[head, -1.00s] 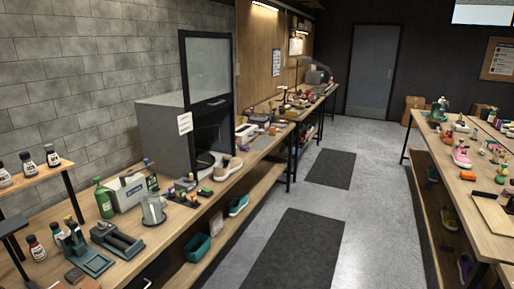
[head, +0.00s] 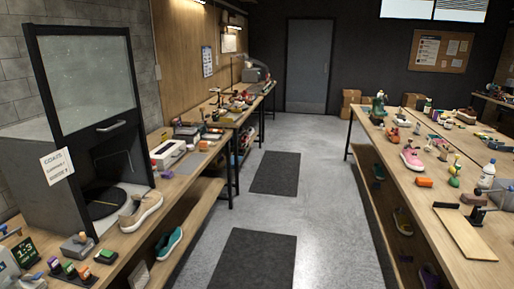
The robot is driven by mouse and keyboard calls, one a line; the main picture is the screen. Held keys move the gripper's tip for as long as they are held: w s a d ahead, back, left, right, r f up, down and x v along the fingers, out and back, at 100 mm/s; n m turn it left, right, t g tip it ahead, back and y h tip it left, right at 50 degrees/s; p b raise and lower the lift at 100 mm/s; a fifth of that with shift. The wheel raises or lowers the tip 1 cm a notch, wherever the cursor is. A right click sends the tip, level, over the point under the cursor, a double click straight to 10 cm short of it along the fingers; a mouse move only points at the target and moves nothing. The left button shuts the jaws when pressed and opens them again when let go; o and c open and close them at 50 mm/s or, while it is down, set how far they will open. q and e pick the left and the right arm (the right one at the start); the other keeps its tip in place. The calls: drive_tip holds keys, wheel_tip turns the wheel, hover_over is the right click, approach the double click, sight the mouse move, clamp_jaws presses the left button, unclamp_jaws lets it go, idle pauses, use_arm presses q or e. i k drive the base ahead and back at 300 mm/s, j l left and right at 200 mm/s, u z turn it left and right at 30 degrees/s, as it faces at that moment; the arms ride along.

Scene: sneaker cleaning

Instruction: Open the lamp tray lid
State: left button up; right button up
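I cannot make out for sure which thing is the lamp tray or its lid. A white box-shaped device (head: 168,152) stands on the left bench beyond the grey booth. Farther along the same bench, a grey machine (head: 254,74) sits near the far end, too small to show a lid clearly. Neither of my grippers is in view.
The grey booth (head: 24,160) on the left bench has its glass door (head: 86,77) raised. A beige sneaker (head: 141,211) lies beside it. The right bench (head: 385,146) carries shoes, bottles and a board (head: 464,233). The aisle floor (head: 325,200) between them, with dark mats (head: 275,172), is clear.

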sight(169, 150)
drive_tip(key=i+u, duration=0.15)
drive_tip(key=i, duration=0.35)
drive_tip(key=i+l+u, duration=0.1)
drive_tip(key=i, duration=0.4)
drive_tip(key=i+l+u, duration=0.15)
drive_tip(key=i, duration=0.35)
drive_tip(key=i+l+u, duration=0.15)
drive_tip(key=u, duration=0.25)
drive_tip(key=i+l+u, duration=0.55)
drive_tip(key=u, duration=0.2)
